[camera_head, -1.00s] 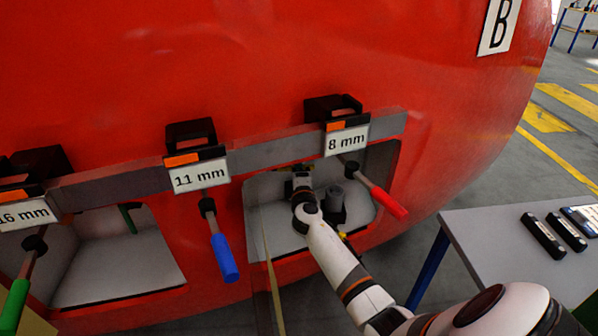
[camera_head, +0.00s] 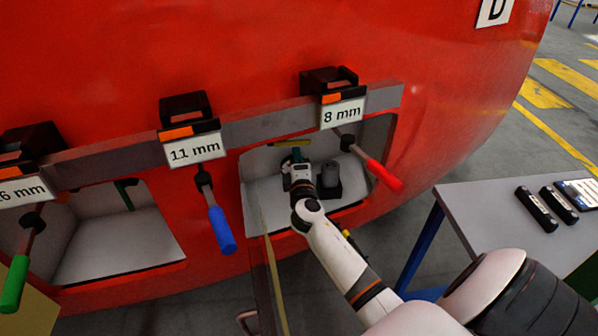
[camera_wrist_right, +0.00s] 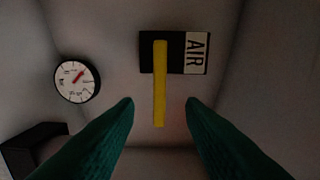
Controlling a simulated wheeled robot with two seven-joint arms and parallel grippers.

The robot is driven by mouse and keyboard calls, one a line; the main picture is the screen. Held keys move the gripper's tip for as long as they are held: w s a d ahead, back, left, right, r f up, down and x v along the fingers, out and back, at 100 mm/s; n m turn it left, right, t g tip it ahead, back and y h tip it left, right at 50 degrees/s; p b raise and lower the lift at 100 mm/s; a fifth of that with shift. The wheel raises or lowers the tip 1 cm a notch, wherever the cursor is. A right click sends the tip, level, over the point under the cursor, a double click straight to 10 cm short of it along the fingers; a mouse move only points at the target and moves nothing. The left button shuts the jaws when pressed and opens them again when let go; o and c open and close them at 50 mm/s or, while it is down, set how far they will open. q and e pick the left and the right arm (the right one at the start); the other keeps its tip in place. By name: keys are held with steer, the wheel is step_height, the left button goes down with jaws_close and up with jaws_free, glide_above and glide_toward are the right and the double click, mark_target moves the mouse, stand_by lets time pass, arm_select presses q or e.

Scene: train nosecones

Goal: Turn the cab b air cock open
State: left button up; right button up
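The air cock's yellow handle (camera_wrist_right: 160,85) shows in the right wrist view, in front of a dark plate with an AIR label (camera_wrist_right: 197,53). The handle runs along the label's text; the label appears turned sideways. My right gripper (camera_wrist_right: 160,104) is open, with one green finger on each side of the handle's lower end and visible gaps. In the head view the handle is a thin yellow strip (camera_head: 291,142) at the back of the right recess, and my right gripper (camera_head: 297,154) reaches in below it. My left gripper is not in view.
A round gauge (camera_wrist_right: 77,79) is left of the handle in the wrist view. A red-handled tool (camera_head: 381,174) hangs at the recess's right side; a blue-handled one (camera_head: 220,229) hangs further left. A grey table (camera_head: 470,212) stands at right.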

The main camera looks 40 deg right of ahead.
steer(key=v, duration=0.5)
stand_by(0.4)
steer(key=s+a+f+m+g+y, duration=0.1)
steer(key=s+a+f+g+y, duration=0.3)
steer(key=f, duration=0.8)
steer(key=s+a+f+m+g, duration=0.15)
steer(key=s+f, duration=0.35)
steer(key=f, duration=0.7)
steer(key=s+a+f+m+g+y, duration=0.15)
steer(key=s+a+f, duration=0.3)
steer(key=f, duration=0.65)
steer(key=s+a+f+m+g+y, duration=0.1)
steer(key=s+f, duration=0.4)
steer(key=s, duration=0.6)
steer(key=s+a+f+m+g+y, duration=0.1)
steer(key=s+a+f+m+g, duration=0.1)
steer(key=s+f, duration=0.4)
steer(key=s+a+f+m+g+y, duration=0.1)
steer(key=s+f, duration=0.5)
steer(key=s, duration=1)
steer(key=a+m+g, duration=0.1)
steer(key=a+g, duration=0.1)
steer(key=g, duration=0.1)
steer(key=shift+s+f+y, duration=0.2)
steer(key=shift+s+y, duration=0.05)
steer(key=shift+y, duration=0.1)
